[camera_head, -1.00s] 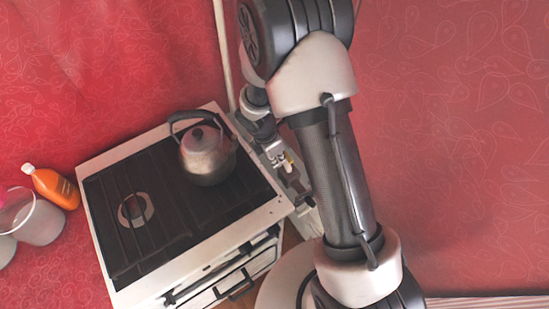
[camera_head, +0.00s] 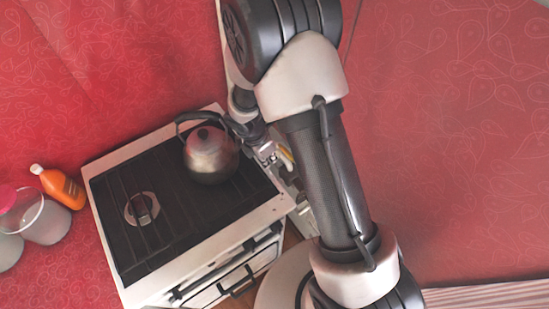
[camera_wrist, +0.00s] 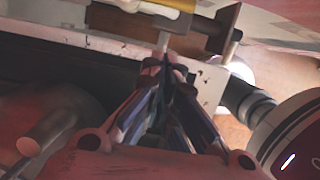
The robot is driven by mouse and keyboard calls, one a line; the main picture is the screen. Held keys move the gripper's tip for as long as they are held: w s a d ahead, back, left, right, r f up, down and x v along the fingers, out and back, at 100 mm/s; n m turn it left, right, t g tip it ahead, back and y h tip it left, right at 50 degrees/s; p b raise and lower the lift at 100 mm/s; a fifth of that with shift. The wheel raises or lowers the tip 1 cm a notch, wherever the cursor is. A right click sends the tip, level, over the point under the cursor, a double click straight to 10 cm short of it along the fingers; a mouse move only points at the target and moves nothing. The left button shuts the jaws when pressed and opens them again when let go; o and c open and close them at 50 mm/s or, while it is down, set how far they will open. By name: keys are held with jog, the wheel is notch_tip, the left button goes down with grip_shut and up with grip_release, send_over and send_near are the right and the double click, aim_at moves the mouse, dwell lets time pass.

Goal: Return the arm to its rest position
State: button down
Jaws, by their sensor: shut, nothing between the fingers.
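My gripper (camera_wrist: 166,62) shows in the wrist view with its two fingers drawn together at the tips and nothing between them. In the head view my arm runs from the bottom right up over the scene and folds back down beside the stove. The gripper end there is small and partly hidden behind my arm, close to the right side of the stove (camera_head: 185,255) and to the right of the kettle (camera_head: 211,160).
The kettle stands on the back right of the stove top. An orange bottle (camera_head: 62,188) and a clear container (camera_head: 46,222) stand on the red counter left of the stove. The red surface (camera_head: 455,130) right of my arm is clear.

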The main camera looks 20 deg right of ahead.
jog(key=p+v, duration=0.2)
jog(key=v, duration=0.5)
jog(key=shift+w+d+r, duration=0.15)
jog(key=shift+d+r, duration=0.1)
jog(key=shift+r, duration=0.05)
jog(key=shift+r, duration=0.1)
jog(key=s+d+r+m+t+b, duration=0.1)
jog(key=s+d+r+m+b, duration=0.15)
jog(key=r+m, duration=0.35)
jog(key=s+d+r+m+b, duration=0.1)
jog(key=s+r+m, duration=0.3)
jog(key=r, duration=0.4)
jog(key=s+r+m+t+y+b, duration=0.1)
jog(key=s+r+m, duration=0.1)
jog(key=s+m, duration=0.4)
jog(key=s+r+m+t+y+b, duration=0.1)
jog(key=s+r+m+b, duration=0.1)
jog(key=s+m, duration=0.3)
jog(key=s, duration=0.3)
jog(key=shift+s+r+m+t+y, duration=0.3)
jog(key=shift+s+m, duration=0.05)
jog(key=shift+m, duration=0.05)
